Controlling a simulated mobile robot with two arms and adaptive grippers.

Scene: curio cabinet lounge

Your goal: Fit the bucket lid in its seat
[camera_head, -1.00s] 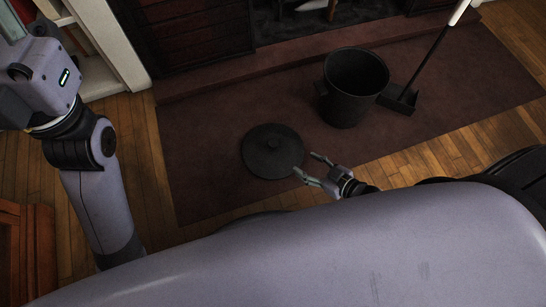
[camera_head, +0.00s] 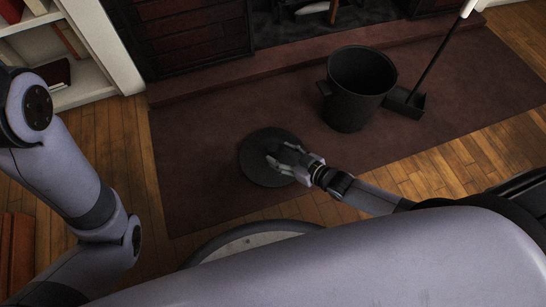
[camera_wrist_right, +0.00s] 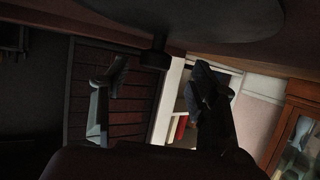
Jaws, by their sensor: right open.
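The dark round bucket lid (camera_head: 252,172) lies on the rug left of the bucket. The black bucket (camera_head: 348,108) stands upright and open-topped. My right gripper (camera_head: 280,153) is over the lid, its fingers spread. In the right wrist view, the lid (camera_wrist_right: 220,18) spans the top and its short knob (camera_wrist_right: 155,56) points into the gap between the two open fingers of my right gripper (camera_wrist_right: 160,85). I cannot tell whether either finger touches the knob. My left gripper is out of view; only left arm links show.
A black dustpan (camera_head: 404,101) with a long handle stands close to the bucket's right. The raised hearth edge (camera_head: 220,82) runs behind. A white bookcase (camera_head: 105,75) is at upper left. The dark red rug (camera_head: 195,185) is bare left of the lid.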

